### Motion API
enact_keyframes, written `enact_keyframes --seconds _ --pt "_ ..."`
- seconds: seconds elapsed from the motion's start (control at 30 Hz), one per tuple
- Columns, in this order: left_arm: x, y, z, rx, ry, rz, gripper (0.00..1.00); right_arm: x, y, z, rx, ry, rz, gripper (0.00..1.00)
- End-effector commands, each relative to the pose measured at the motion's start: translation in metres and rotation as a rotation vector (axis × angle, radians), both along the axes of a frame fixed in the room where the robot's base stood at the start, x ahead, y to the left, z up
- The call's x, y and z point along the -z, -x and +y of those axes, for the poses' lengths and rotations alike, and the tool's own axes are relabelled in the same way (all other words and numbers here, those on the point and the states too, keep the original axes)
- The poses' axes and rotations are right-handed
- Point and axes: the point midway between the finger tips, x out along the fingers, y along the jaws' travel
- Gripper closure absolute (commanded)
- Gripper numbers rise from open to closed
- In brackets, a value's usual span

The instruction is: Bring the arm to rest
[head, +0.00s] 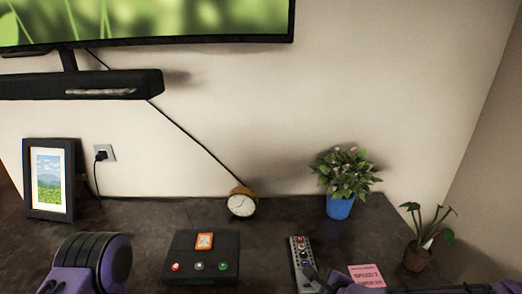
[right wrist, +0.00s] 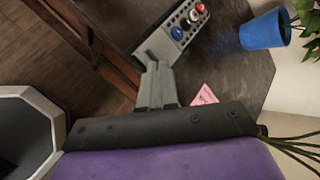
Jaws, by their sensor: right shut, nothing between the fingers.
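My right gripper (head: 311,271) shows at the bottom of the head view, low over the dark counter next to the remote (head: 299,250). In the right wrist view the right gripper (right wrist: 153,66) has its grey fingers together with nothing between them. Their tips are close to the end of the remote (right wrist: 187,22); I cannot tell whether they touch it. A purple and black part of my left arm (head: 95,262) shows at the lower left of the head view. My left gripper's fingers are not visible.
On the counter (head: 140,222) are a black box with buttons (head: 200,262), a clock (head: 242,203), a pink card (head: 367,275), a blue-potted plant (head: 340,207), a small brown-potted plant (head: 416,256) and a picture frame (head: 50,178). A television (head: 140,20) and soundbar (head: 80,85) are above.

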Motion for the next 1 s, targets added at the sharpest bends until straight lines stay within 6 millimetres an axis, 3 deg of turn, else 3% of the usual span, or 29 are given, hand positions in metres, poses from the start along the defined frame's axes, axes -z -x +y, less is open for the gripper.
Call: enact_keyframes --seconds 0.27,0.47,0.57,0.67,0.7,0.8,0.9,1.0 --pt "0.001 -0.001 0.0 0.0 0.0 -0.001 0.57 0.048 0.039 0.013 -0.153 0.14 0.067 1.0" --pt "0.002 0.0 0.0 0.0 -0.001 -0.001 0.57 0.101 0.095 0.019 -0.341 0.297 0.152 1.0" --pt "0.003 0.0 0.0 0.0 -0.001 -0.001 0.57 0.133 0.135 0.013 -0.474 0.406 0.211 1.0" --pt "0.005 0.0 0.0 0.0 -0.001 -0.001 0.57 0.168 0.188 -0.007 -0.657 0.558 0.284 1.0" --pt "0.006 0.0 0.0 0.0 -0.001 -0.001 0.57 0.182 0.212 -0.023 -0.748 0.638 0.321 1.0" --pt "0.008 0.0 0.0 0.0 -0.001 -0.001 0.57 0.204 0.26 -0.08 -0.963 0.854 0.41 1.0" --pt "0.009 0.0 0.0 0.0 -0.001 -0.001 0.57 0.206 0.278 -0.131 -1.09 1.018 0.469 1.0" --pt "0.01 0.0 0.0 0.0 -0.001 -0.001 0.57 0.203 0.278 -0.153 -1.142 1.104 0.49 1.0"
